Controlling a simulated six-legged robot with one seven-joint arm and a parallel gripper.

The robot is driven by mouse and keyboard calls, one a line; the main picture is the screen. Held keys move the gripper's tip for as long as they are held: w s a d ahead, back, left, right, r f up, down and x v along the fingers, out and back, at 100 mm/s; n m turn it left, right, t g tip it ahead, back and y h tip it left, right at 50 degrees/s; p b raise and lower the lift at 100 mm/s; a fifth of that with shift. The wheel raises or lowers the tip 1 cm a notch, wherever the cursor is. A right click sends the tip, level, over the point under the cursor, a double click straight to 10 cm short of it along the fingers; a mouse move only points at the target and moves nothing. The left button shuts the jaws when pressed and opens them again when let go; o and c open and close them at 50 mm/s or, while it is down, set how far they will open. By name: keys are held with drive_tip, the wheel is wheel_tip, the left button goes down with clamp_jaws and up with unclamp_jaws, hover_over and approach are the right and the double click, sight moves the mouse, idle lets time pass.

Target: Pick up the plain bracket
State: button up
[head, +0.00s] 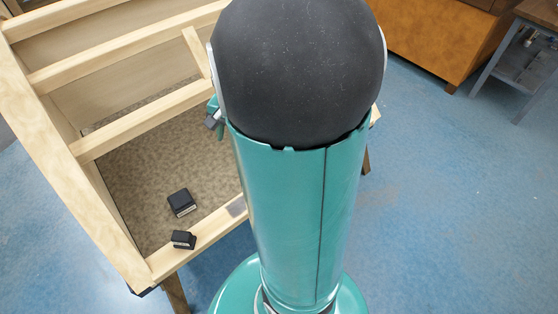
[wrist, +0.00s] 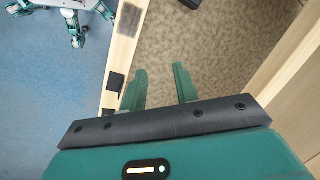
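No thing is clearly marked as the plain bracket. A flat grey piece (head: 236,207) lies on that rail, partly hidden by my arm. In the wrist view, a dark piece (wrist: 116,81) and a smaller one (wrist: 108,113) lie on a rail, left of my gripper (wrist: 160,78). My gripper is open and empty over the brown panel. My arm hides most of it in the head view.
The wooden frame (head: 75,205) has raised side rails and cross rails (head: 140,122) around the brown panel (head: 130,180). A wooden cabinet (head: 430,40) and a bench stand at the back right. Blue floor is clear at right.

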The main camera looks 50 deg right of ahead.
drive_tip(key=s+d+f+m+g, duration=0.1)
drive_tip(key=s+d+f+m, duration=0.15)
drive_tip(key=d, duration=0.25)
drive_tip(key=s+d+f+m+h, duration=0.1)
drive_tip(key=d+f+m, duration=0.1)
drive_tip(key=d+f, duration=0.3)
drive_tip(key=s+d+f+m+g, duration=0.1)
drive_tip(key=s+d+f+m, duration=0.15)
drive_tip(key=d, duration=0.35)
drive_tip(key=f, duration=1.3)
drive_tip(key=shift+w+a+f, duration=0.2)
drive_tip(key=shift+w, duration=0.05)
clamp_jaws()
